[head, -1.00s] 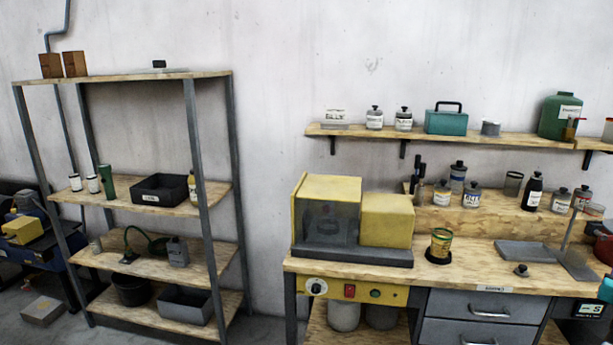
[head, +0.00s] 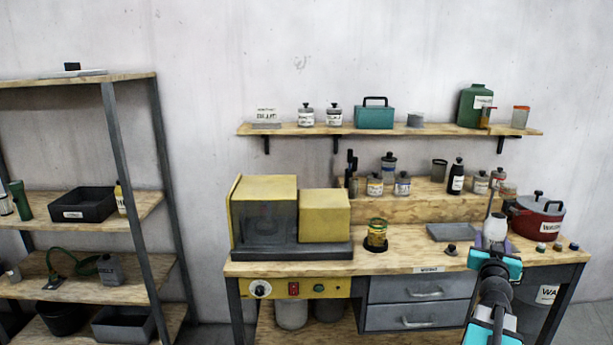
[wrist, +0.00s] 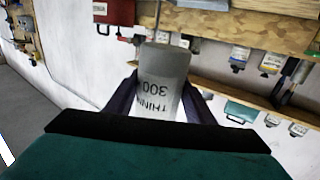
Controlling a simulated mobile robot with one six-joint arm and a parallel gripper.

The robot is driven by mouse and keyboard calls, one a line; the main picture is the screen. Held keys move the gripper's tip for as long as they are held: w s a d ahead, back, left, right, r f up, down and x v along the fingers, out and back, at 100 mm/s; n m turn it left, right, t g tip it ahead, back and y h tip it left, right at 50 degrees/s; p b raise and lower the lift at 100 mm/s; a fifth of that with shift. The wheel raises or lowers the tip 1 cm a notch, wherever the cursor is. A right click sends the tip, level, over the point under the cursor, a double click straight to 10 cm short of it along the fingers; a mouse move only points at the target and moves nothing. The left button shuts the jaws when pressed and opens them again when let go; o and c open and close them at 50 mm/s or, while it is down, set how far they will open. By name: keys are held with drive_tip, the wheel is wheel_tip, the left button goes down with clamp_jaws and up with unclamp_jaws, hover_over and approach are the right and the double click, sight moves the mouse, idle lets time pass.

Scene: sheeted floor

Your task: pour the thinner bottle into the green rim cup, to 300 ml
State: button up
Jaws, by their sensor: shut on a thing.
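My gripper (head: 495,243) is at the right front of the bench in the head view, shut on the thinner bottle. The bottle (head: 496,228) shows there as a pale shape. In the wrist view the bottle (wrist: 158,95) sits between the dark fingers, its "THINN… 300" label upside down, like the shelf behind it. The cup with a green rim (head: 377,232) stands on a dark round base on the bench, left of my gripper and well apart from it. Its fill level cannot be read.
A yellow machine (head: 263,217) stands left of the cup. A grey tray (head: 451,232) lies between cup and bottle. A red pot (head: 538,220) stands behind my gripper to the right. Several small bottles line the raised ledge (head: 420,191). A wall shelf (head: 390,130) runs above.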

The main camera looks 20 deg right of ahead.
drive_tip(key=w+a+f+n+t+y, duration=0.3)
drive_tip(key=w+a+f, duration=0.35)
drive_tip(key=a, duration=0.55)
drive_tip(key=w+a+f+n+t+y, duration=0.1)
drive_tip(key=w+a+f+n+y, duration=0.2)
drive_tip(key=w+a+f+y, duration=0.55)
drive_tip(key=w+a+f+n+t+y, duration=0.1)
drive_tip(key=w+a+f+n+t, duration=0.15)
drive_tip(key=w+a, duration=0.75)
drive_tip(key=s+a+n+g+y, duration=0.1)
drive_tip(key=s+a+n+y, duration=0.2)
drive_tip(key=a, duration=0.6)
drive_tip(key=s+a+n+g+y, duration=0.25)
drive_tip(key=a+y, duration=0.25)
drive_tip(key=a, duration=0.4)
drive_tip(key=s+a+n+y, duration=0.1)
drive_tip(key=a+n+y, duration=0.25)
drive_tip(key=a, duration=0.55)
drive_tip(key=s+a+r+n+g+y, duration=0.3)
drive_tip(key=s+a+r+g+y, duration=0.1)
drive_tip(key=s+a, duration=0.1)
drive_tip(key=shift+s+a, duration=0.2)
drive_tip(key=shift+a, duration=0.1)
